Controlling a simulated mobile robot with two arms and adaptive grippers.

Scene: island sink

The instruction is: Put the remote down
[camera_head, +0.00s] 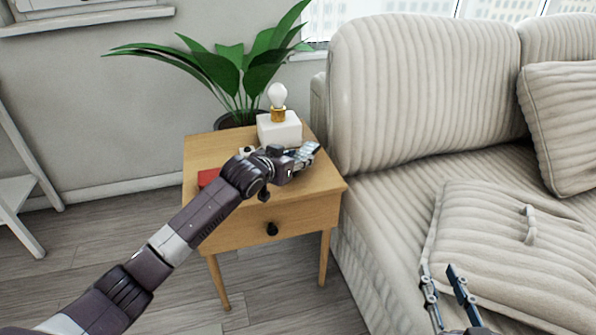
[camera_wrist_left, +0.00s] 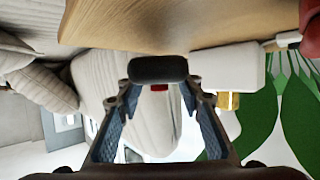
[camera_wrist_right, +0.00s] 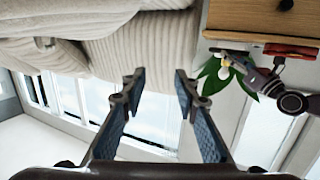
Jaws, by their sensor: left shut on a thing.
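My left gripper (camera_head: 306,154) is over the right part of the wooden side table (camera_head: 205,148), near its edge beside the sofa. In the left wrist view it is shut on the dark remote (camera_wrist_left: 158,69), whose rounded black end shows between the fingertips. The wooden tabletop (camera_wrist_left: 190,25) appears close to the remote there; I cannot tell whether they touch. Most of the remote is hidden by the fingers in the head view. My right gripper (camera_head: 441,272) is open and empty in front of the sofa; its spread fingers also show in the right wrist view (camera_wrist_right: 158,82).
A lamp with a white base (camera_head: 280,131) and bare bulb stands at the table's back. A red item (camera_head: 207,177) lies at its left, partly behind my arm. A potted plant (camera_head: 220,70) is behind the table. The sofa (camera_head: 420,100) stands close on the right.

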